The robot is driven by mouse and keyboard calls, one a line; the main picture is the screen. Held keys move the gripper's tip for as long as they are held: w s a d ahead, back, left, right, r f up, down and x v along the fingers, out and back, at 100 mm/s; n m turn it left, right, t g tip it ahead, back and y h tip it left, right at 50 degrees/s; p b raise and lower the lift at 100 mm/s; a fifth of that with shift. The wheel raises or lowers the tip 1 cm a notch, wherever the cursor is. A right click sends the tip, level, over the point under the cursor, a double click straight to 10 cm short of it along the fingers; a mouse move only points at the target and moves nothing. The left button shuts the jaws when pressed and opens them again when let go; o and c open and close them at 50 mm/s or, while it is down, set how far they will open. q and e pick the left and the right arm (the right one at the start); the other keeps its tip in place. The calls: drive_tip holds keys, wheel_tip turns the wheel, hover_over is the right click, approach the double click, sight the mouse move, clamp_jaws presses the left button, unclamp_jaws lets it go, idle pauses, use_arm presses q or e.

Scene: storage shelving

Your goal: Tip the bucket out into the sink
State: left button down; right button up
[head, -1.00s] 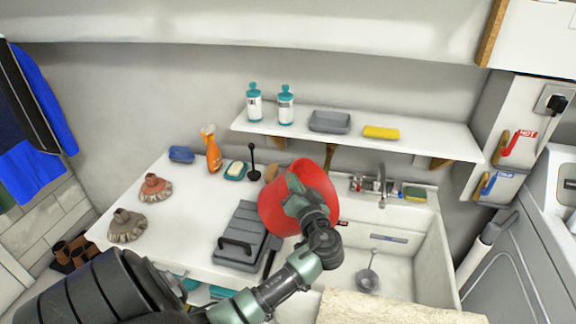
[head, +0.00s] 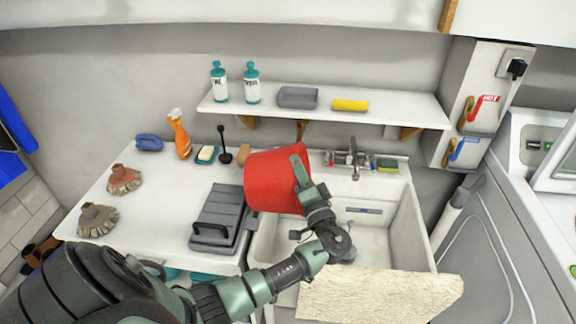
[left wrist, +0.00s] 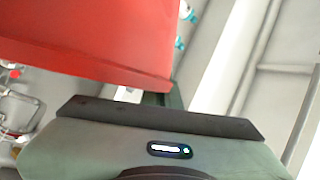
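The red bucket (head: 272,182) is tilted in the head view, above the left part of the white sink (head: 405,232) and its left edge. I cannot see into it or tell whether it holds anything. My left gripper (head: 300,168) is at the bucket's right side, with a finger lying against the red wall, and appears shut on it. In the left wrist view the bucket (left wrist: 90,40) fills the upper left, close against the gripper; the grip itself is mostly hidden. My right gripper is not in view.
A tap (head: 353,158) stands behind the sink, under a shelf (head: 385,108) with bottles. A grey case (head: 222,215) lies on the counter left of the bucket. A cream rough slab (head: 380,296) covers the sink's front. The right part of the basin is clear.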

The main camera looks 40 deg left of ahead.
use_arm(q)
drive_tip(key=w+d+f+m+t+b, duration=0.3)
drive_tip(key=w+d+m+b, duration=0.1)
drive_tip(key=d+m+b, duration=0.1)
drive_tip(key=shift+d+m+t+b, duration=0.3)
drive_tip(key=shift+d+m+b, duration=0.1)
drive_tip(key=shift+d, duration=0.3)
drive_tip(key=shift+a+r, duration=0.1)
idle(1.6)
